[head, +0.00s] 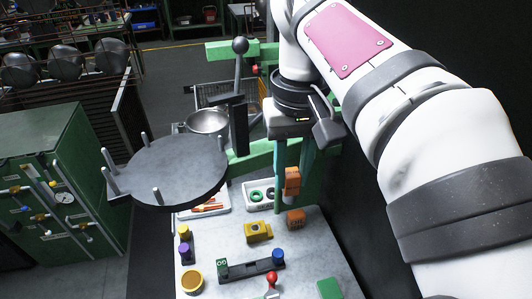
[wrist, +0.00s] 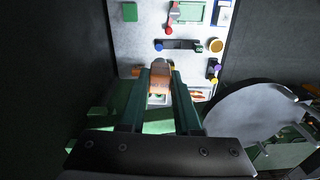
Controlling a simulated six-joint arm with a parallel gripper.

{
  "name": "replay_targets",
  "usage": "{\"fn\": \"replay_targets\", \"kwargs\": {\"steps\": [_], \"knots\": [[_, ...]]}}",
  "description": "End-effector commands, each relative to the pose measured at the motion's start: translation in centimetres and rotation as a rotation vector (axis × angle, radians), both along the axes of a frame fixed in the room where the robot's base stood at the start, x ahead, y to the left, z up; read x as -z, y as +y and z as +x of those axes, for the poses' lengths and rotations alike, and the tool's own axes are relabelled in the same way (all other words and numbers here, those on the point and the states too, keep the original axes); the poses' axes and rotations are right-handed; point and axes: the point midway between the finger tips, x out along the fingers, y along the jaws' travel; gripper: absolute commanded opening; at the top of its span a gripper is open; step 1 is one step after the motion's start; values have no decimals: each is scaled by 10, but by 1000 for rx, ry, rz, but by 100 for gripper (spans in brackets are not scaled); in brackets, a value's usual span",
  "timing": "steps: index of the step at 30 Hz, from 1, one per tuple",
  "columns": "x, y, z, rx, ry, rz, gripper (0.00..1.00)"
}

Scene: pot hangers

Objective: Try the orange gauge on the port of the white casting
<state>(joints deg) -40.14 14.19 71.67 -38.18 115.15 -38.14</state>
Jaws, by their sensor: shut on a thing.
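My gripper (head: 290,190) hangs over the back of the pale worktop, its long teal fingers pointing down. It is shut on the orange gauge (head: 292,180), a small upright orange block between the fingers. In the wrist view the orange gauge (wrist: 161,84) sits between the tips of my gripper (wrist: 162,78). The gauge's lower end is partly hidden by the fingers. I cannot clearly pick out a white casting or its port in either view.
A round grey plate with pegs (head: 170,170) rises at left. A dark bar (head: 250,265) lies nearer the front.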

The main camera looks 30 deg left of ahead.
Motion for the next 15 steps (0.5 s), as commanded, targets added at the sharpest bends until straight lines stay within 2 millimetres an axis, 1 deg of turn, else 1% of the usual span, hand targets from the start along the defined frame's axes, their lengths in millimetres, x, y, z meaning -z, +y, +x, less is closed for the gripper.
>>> {"fn": "replay_targets", "kwargs": {"steps": [7, 15], "knots": [[-2, 0, 0, 0, 0, 0, 0], [-21, 0, 0, -1, -2, 1, 0]]}}
